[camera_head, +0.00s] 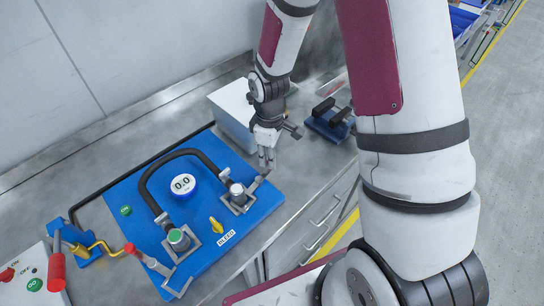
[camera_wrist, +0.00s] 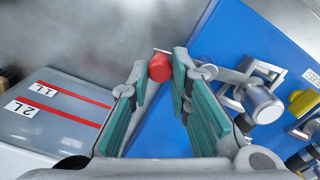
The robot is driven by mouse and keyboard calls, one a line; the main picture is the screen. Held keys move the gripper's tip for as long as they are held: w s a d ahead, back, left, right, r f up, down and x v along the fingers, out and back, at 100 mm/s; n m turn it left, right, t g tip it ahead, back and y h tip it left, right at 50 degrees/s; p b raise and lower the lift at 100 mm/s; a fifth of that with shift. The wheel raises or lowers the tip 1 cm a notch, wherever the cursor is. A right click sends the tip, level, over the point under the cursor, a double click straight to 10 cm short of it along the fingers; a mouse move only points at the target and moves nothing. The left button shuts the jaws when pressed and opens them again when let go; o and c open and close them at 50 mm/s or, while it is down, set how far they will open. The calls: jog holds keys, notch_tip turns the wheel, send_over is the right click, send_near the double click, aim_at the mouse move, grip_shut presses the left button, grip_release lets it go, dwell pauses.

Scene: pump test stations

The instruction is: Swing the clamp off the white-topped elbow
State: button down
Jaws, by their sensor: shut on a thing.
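The white-topped elbow (camera_head: 237,190) stands on the blue board (camera_head: 215,255) at one end of a black hose (camera_head: 160,169). In the wrist view the elbow (camera_wrist: 262,104) is at the right, with grey clamp parts (camera_wrist: 232,82) beside it. The clamp's lever (camera_head: 259,181) reaches from the elbow toward my gripper (camera_head: 267,158). In the wrist view a red knob (camera_wrist: 160,67) sits between the fingertips of my gripper (camera_wrist: 160,72), which is shut on it. The lever's join to the knob is partly hidden by the right finger.
A second elbow with a green top (camera_head: 178,238) has its own red-knobbed clamp (camera_head: 150,262). A yellow valve (camera_head: 216,225) and a round gauge (camera_head: 183,185) are on the board. A pale box (camera_head: 233,113) and a blue-based fixture (camera_head: 328,121) stand close behind my gripper.

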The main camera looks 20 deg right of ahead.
jog(key=n, duration=0.1)
jog(key=w+a+n, duration=0.1)
jog(key=shift+n, duration=0.4)
jog(key=n, duration=0.1)
jog(key=a+n, duration=0.1)
jog(key=n, duration=0.1)
jog(key=shift+w+a+n, duration=0.25)
jog(key=shift+w+n, duration=0.05)
jog(key=shift+w, duration=0.1)
jog(key=shift+w+a+n, duration=0.1)
jog(key=shift+a+n, duration=0.3)
jog(key=shift+n, duration=0.55)
jog(key=shift+w+a+n, duration=0.1)
jog(key=shift+a+n, duration=0.35)
jog(key=shift+n, duration=0.45)
jog(key=shift+w+a+n, duration=0.1)
jog(key=shift+a+n, duration=0.3)
jog(key=shift+n, duration=0.55)
jog(key=c, duration=1.5)
grip_release()
jog(key=shift+a, duration=0.1)
jog(key=shift+s, duration=0.1)
jog(key=shift+r, duration=0.15)
notch_tip(320, 180, up, 12)
jog(key=shift+f, duration=0.1)
